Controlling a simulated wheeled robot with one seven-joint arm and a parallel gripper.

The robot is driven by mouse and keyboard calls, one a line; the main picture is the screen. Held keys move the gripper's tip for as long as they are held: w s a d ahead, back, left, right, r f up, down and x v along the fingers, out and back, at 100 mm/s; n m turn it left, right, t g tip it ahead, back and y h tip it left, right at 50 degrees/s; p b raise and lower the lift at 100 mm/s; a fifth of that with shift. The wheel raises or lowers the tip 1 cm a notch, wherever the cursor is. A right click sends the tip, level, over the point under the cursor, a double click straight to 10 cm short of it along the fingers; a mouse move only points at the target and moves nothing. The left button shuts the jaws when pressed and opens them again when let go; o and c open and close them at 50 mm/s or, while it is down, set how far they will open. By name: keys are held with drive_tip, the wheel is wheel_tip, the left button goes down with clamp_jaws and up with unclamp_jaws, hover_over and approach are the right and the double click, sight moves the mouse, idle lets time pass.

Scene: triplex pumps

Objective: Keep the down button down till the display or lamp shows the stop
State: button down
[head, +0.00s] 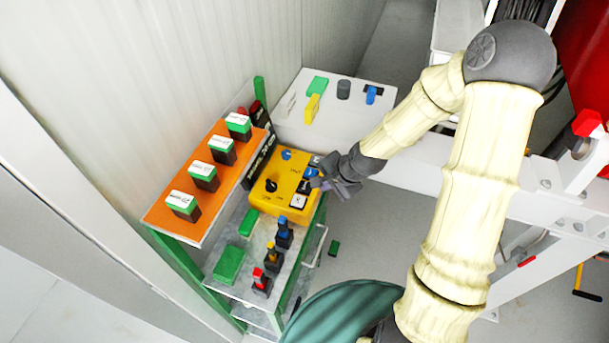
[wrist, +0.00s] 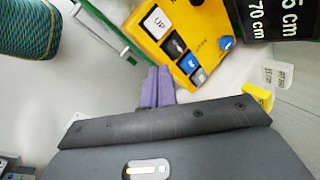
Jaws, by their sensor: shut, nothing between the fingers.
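A yellow control box (head: 270,190) stands on the shelf unit; it also shows in the wrist view (wrist: 205,25). Along its edge is a row of buttons: a white one marked UP (wrist: 157,22), a black one (wrist: 174,46), a blue one (wrist: 190,64) and a pale grey one (wrist: 199,77). I cannot surely read which is down. A round blue lamp or knob (wrist: 226,42) sits on the box's face. My gripper (head: 320,183) is shut and empty at the box's button side. Its purple fingertips (wrist: 157,72) are beside the row; contact cannot be told. I make out no stop indication.
A metal shelf (head: 225,245) in front holds green blocks and coloured-top pieces. A white bench (head: 330,125) with small objects stands behind.

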sight(308, 188)
drive_tip(key=w+a+r+m+t+y+p, duration=0.2)
drive_tip(key=w+a+r+m+y+p, duration=0.1)
drive_tip(key=m, duration=0.4)
drive_tip(key=w+a, duration=0.1)
drive_tip(key=w, duration=0.1)
drive_tip(key=shift+w+a+r, duration=0.3)
drive_tip(key=shift+w+r, duration=0.1)
wheel_tip(308, 188, down, 9)
drive_tip(key=b, duration=0.6)
drive_tip(key=shift+b, duration=0.4)
drive_tip(key=shift+d, duration=0.1)
drive_tip(key=shift+r, duration=0.1)
idle(0.8)
drive_tip(key=shift+f, duration=0.45)
drive_tip(key=shift+s, duration=0.15)
